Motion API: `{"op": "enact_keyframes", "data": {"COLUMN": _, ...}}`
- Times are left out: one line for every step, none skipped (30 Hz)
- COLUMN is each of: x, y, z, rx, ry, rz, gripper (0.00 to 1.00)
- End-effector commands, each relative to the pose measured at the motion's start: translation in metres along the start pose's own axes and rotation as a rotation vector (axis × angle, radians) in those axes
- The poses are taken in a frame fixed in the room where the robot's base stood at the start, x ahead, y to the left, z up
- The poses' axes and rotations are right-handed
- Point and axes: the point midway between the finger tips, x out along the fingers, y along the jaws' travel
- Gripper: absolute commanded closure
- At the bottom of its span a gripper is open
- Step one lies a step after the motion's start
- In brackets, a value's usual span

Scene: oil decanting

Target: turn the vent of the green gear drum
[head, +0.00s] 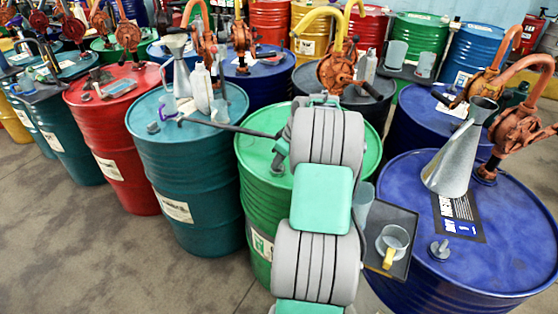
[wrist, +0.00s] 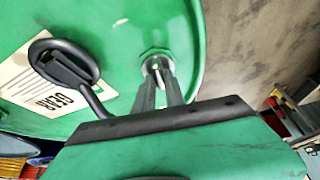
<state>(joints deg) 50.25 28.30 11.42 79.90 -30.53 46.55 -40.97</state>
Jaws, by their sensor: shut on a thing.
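The green gear drum (head: 262,180) stands in the middle of the head view, with my arm reaching over its top. In the wrist view its green top (wrist: 110,25) fills the upper left. The vent (wrist: 156,65) is a small metal fitting near the drum's rim. My gripper (wrist: 158,82) has its two narrow fingers shut on the vent, one on each side. In the head view my gripper (head: 277,168) is small and mostly hidden by my arm, and the vent cannot be made out there.
A dark rod with a ring (wrist: 64,62) lies over the drum's GEAR label (wrist: 45,90). A blue drum (head: 500,250) with a metal funnel jug (head: 455,160) stands right, and a teal drum (head: 190,170) left. A side tray (head: 400,225) holds a measuring cup (head: 392,242). Bare floor lies front left.

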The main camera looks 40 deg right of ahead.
Motion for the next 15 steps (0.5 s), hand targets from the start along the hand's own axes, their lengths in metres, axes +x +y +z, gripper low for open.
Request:
{"op": "enact_keyframes", "data": {"x": -0.0003, "y": 0.0003, "z": -0.0003, "rx": 0.000, "ry": 0.000, "rz": 0.001, "gripper": 1.00}}
{"op": "enact_keyframes", "data": {"x": -0.0004, "y": 0.0003, "z": -0.0003, "rx": 0.000, "ry": 0.000, "rz": 0.001, "gripper": 1.00}}
{"op": "enact_keyframes", "data": {"x": -0.0004, "y": 0.0003, "z": -0.0003, "rx": 0.000, "ry": 0.000, "rz": 0.001, "gripper": 1.00}}
{"op": "enact_keyframes", "data": {"x": -0.0004, "y": 0.0003, "z": -0.0003, "rx": 0.000, "ry": 0.000, "rz": 0.001, "gripper": 1.00}}
{"op": "enact_keyframes", "data": {"x": -0.0004, "y": 0.0003, "z": -0.0004, "rx": 0.000, "ry": 0.000, "rz": 0.001, "gripper": 1.00}}
{"op": "enact_keyframes", "data": {"x": -0.0004, "y": 0.0003, "z": -0.0004, "rx": 0.000, "ry": 0.000, "rz": 0.001, "gripper": 1.00}}
{"op": "enact_keyframes", "data": {"x": -0.0004, "y": 0.0003, "z": -0.0004, "rx": 0.000, "ry": 0.001, "rz": 0.001, "gripper": 1.00}}
{"op": "enact_keyframes", "data": {"x": -0.0004, "y": 0.0003, "z": -0.0004, "rx": 0.001, "ry": 0.001, "rz": 0.002, "gripper": 1.00}}
{"op": "enact_keyframes", "data": {"x": -0.0003, "y": 0.0003, "z": -0.0004, "rx": 0.003, "ry": 0.001, "rz": 0.003, "gripper": 1.00}}
{"op": "enact_keyframes", "data": {"x": -0.0002, "y": 0.0002, "z": -0.0004, "rx": 0.006, "ry": 0.001, "rz": 0.004, "gripper": 1.00}}
{"op": "enact_keyframes", "data": {"x": -0.0002, "y": 0.0002, "z": -0.0004, "rx": 0.009, "ry": 0.001, "rz": 0.006, "gripper": 1.00}}
{"op": "enact_keyframes", "data": {"x": 0.0000, "y": 0.0002, "z": -0.0003, "rx": 0.015, "ry": 0.000, "rz": 0.009, "gripper": 1.00}}
{"op": "enact_keyframes", "data": {"x": 0.0002, "y": 0.0001, "z": -0.0002, "rx": 0.022, "ry": 0.000, "rz": 0.011, "gripper": 1.00}}
{"op": "enact_keyframes", "data": {"x": 0.0005, "y": 0.0000, "z": 0.0000, "rx": 0.030, "ry": 0.000, "rz": 0.014, "gripper": 1.00}}
{"op": "enact_keyframes", "data": {"x": 0.0009, "y": -0.0002, "z": 0.0001, "rx": 0.042, "ry": 0.000, "rz": 0.019, "gripper": 1.00}}
